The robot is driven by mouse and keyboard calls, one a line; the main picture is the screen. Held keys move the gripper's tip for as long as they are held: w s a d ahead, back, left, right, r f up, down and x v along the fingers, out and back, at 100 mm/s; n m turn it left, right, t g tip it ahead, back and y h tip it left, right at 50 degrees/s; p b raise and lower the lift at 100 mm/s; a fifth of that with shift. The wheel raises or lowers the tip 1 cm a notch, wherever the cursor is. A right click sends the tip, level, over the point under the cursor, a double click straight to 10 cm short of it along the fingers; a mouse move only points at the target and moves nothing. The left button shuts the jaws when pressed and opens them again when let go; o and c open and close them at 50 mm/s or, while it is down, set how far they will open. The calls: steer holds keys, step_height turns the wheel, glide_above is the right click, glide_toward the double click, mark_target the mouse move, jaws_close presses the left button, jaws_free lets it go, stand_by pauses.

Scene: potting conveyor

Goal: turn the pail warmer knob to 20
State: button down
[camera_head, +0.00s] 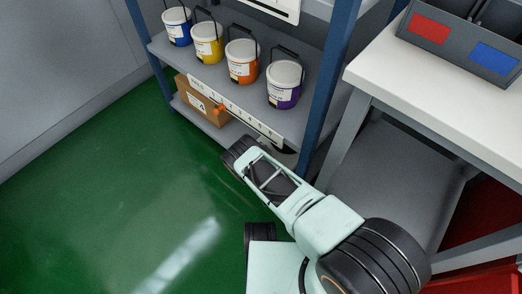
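The shelf rack in the camera_head view carries a pale strip (240,112) with dark markings along the front edge of its pail shelf. A small orange piece (220,109) shows just below this strip, in front of a cardboard box. It may be the warmer knob, but it is too small to be sure, and no setting can be read. Four-coloured pails stand above: blue (177,27), yellow (207,44), orange (242,62) and purple (284,85). My arm reaches towards the rack's lower right. My gripper cannot be made out.
A cardboard box (202,101) sits on the lower shelf (207,127). A blue post (331,80) stands at the rack's right. A white-topped table (440,90) with a grey bin (464,43) is at right. Green floor (120,180) is clear at left.

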steer(key=shift+d+n+g+y, duration=0.15)
steer(key=shift+n+g+y, duration=0.15)
steer(key=shift+n+y, duration=0.85)
steer(key=shift+y, duration=0.35)
steer(key=c, duration=1.7)
jaws_free()
steer(key=shift+w, duration=0.1)
steer(key=shift+r, duration=0.1)
step_height(320, 180, up, 10)
steer(key=shift+f, duration=0.1)
